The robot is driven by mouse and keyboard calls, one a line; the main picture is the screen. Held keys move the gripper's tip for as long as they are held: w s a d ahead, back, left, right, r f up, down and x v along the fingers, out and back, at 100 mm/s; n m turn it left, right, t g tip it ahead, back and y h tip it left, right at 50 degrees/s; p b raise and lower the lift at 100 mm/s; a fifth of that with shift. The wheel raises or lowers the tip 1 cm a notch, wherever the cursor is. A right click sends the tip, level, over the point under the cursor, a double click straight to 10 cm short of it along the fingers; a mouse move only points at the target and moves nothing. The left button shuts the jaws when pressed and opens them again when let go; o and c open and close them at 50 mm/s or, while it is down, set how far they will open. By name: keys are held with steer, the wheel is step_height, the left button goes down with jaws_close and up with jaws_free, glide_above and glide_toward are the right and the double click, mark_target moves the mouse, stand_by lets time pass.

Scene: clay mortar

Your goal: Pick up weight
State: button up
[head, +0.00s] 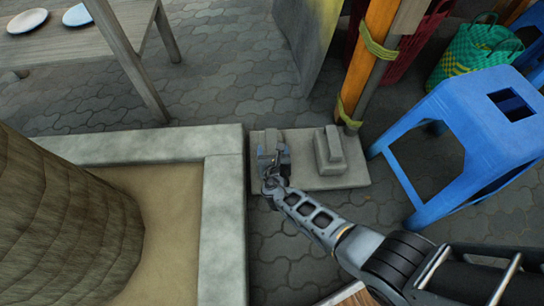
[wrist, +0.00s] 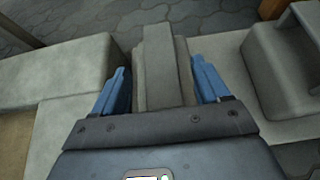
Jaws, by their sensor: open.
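A grey stepped block, the weight (head: 267,138), stands on a flat stone slab (head: 350,178), partly hidden behind my gripper (head: 273,158) in the head view. In the wrist view the same weight (wrist: 160,55) lies between the two blue fingers of my gripper (wrist: 160,72). The fingers are open, one on each side, with narrow gaps that look clear of the block. A second, similar grey block (head: 330,152) stands on the slab to the right, and it shows at the right edge of the wrist view (wrist: 280,65).
A pale stone kerb (head: 224,220) around a sandy bed runs close on the left. An orange post (head: 375,50) rises behind the slab. A blue stool (head: 450,130) stands to the right. Grey paving (head: 230,80) lies open behind the kerb.

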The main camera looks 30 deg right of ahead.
steer(key=shift+b+x, duration=0.5)
steer(key=shift+x, duration=0.75)
steer(key=shift+s, duration=0.1)
jaws_close()
steer(key=shift+w+r, duration=0.25)
